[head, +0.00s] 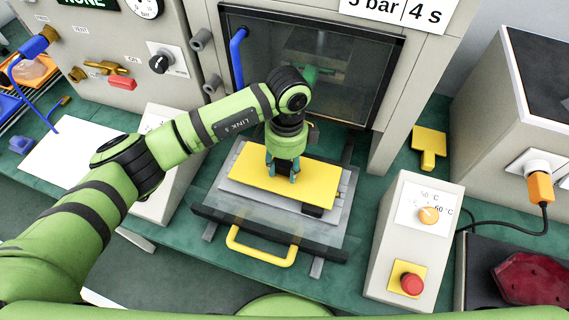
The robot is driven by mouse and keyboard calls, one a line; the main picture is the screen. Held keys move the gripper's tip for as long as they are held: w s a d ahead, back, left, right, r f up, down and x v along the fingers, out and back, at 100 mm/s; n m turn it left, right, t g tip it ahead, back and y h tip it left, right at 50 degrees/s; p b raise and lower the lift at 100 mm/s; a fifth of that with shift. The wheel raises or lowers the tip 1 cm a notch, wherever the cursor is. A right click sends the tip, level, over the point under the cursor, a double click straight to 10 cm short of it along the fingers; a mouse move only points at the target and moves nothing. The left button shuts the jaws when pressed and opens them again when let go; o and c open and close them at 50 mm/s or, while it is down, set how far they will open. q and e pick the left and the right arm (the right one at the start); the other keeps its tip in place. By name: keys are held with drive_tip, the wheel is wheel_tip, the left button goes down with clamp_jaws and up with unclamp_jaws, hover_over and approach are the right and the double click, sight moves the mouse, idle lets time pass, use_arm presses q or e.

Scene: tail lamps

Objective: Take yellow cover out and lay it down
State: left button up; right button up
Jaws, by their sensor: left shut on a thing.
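The yellow cover (313,184) is a flat rectangular plate. It lies over, or just above, a grey block on a drawer-like tray (215,211) with a yellow handle (262,250); I cannot tell whether it touches the block. My left gripper (282,174) points down at the middle of the cover and is shut on it. The fingers hide the part that they hold. My right gripper is not in view.
Behind the tray stands a cabinet with a dark glass door (330,65) and a blue handle. A control box (409,235) with a red button stands to the right. A yellow T-shaped piece (429,145) lies beyond it. A white sheet (75,150) lies at left.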

sight(284, 167)
use_arm(q)
drive_tip(key=shift+r, duration=0.25)
drive_tip(key=shift+r+p, duration=0.25)
drive_tip(key=shift+p, duration=0.15)
drive_tip(key=shift+r+p, duration=0.75)
drive_tip(key=shift+r, duration=0.25)
drive_tip(key=shift+r, duration=0.1)
drive_tip(key=shift+r+p, duration=0.65)
drive_tip(key=shift+r, duration=0.05)
drive_tip(key=shift+w, duration=0.1)
